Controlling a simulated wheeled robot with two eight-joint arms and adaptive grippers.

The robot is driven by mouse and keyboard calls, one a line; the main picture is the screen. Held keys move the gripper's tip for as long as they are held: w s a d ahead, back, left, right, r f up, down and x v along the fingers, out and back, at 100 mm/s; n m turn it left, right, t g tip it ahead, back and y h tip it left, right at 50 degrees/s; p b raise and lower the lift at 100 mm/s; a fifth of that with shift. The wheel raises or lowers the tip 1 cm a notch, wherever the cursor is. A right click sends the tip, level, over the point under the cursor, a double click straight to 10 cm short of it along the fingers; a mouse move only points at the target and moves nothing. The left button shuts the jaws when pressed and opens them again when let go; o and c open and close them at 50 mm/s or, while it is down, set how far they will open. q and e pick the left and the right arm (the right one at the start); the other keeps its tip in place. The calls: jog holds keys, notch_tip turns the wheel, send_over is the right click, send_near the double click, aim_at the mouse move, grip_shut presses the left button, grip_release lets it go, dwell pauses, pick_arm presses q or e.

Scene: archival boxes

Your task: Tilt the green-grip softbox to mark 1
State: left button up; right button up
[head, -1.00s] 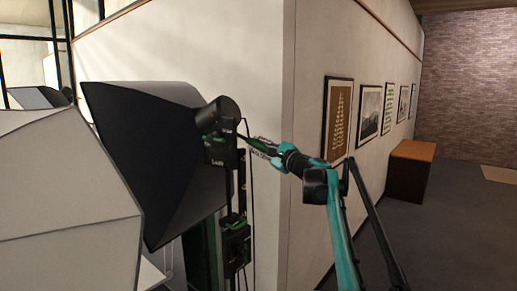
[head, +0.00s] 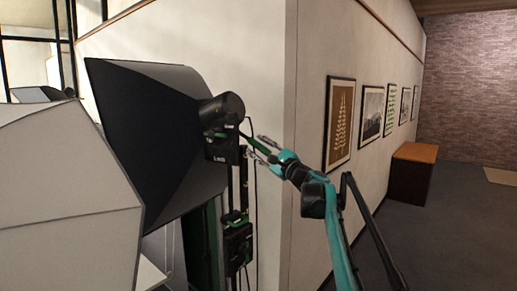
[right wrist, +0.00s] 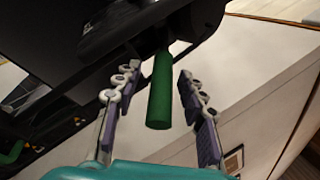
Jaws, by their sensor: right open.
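The black softbox (head: 165,125) stands left of the wall corner, its wide face turned left and somewhat up. Its lamp head (head: 222,108) sits on a stand bracket. The green grip (right wrist: 160,92) sticks out of the head's underside in the right wrist view. My right gripper (right wrist: 155,80) is open, with one finger on each side of the grip and gaps showing on both sides. In the head view the right gripper (head: 264,146) is at the grip's outer end. I cannot make out mark 1. My left gripper is not in view.
A large pale softbox (head: 65,195) fills the lower left foreground. A green-trimmed box (head: 237,240) is lower on the stand. The white wall (head: 308,230) is close behind my right gripper. A wooden cabinet (head: 412,172) stands far right, with open floor before it.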

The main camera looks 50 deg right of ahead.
jog(key=v, duration=1.1)
jog(key=shift+s+f, duration=0.15)
jog(key=shift+s, duration=0.2)
jog(key=w+a+f+n+g+y+b, duration=0.35)
jog(key=a+f+n+b, duration=0.2)
jog(key=a+f, duration=0.9)
jog(key=w+a+f+n+g+y+b, duration=0.2)
jog(key=a+f+n+g+y+b, duration=0.25)
jog(key=a+f, duration=1.05)
jog(key=s+a+f+n+g+h+b, duration=0.1)
jog(key=s+a+f+n+b, duration=0.2)
jog(key=a+f, duration=0.3)
jog(key=s+a+f+n+g+h+b, duration=0.1)
jog(key=s+a+f+n+g+b, duration=0.2)
jog(key=f, duration=0.5)
jog(key=s+a+f+n+h+b, duration=0.1)
jog(key=s+a+f+n+b, duration=0.3)
jog(key=f, duration=0.3)
jog(key=s+a+f+n+h+b, duration=0.1)
jog(key=s+f+n+b, duration=0.1)
jog(key=f, duration=0.5)
jog(key=s+a+f+n+g+h+b, duration=0.1)
jog(key=s+a+f+n+b, duration=0.1)
jog(key=s+f+n, duration=0.3)
notch_tip(320, 180, down, 4)
jog(key=shift+s+a+r+g+h, duration=0.3)
jog(key=shift+s+h, duration=0.1)
jog(key=shift+s, duration=0.2)
